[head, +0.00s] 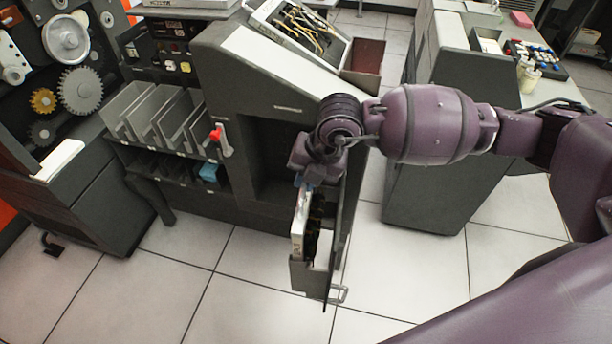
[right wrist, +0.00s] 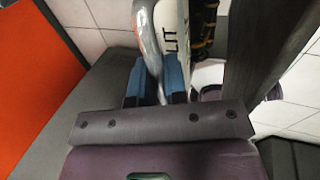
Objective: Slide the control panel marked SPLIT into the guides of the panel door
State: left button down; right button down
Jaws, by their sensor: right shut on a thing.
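The control panel (head: 299,226) is a thin white-edged board with dark wiring on its right side. It stands upright within the open panel door's frame, its lower end at the grey pocket (head: 308,279) of the door. My right gripper (head: 304,182) is at its top. In the right wrist view, my gripper's blue fingers (right wrist: 156,82) are shut on the panel's grey handle (right wrist: 147,38). The letters "LIT" show on the white panel face (right wrist: 171,28). The dark panel door (right wrist: 268,45) is just right of it. How deep the panel sits in the guides is hidden. My left gripper is out of view.
The dark machine (head: 240,80) with an open bay stands behind the door. Another wired panel (head: 299,22) lies on top beside a reddish-brown bin (head: 364,62). Card trays and a red-knobbed lever (head: 218,139) are left. A grey cabinet (head: 430,160) stands right. The front floor is clear.

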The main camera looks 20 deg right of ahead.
jog(key=shift+r, duration=0.2)
dwell(0.3)
jog(key=shift+f, duration=0.2)
jog(key=shift+f, duration=1.15)
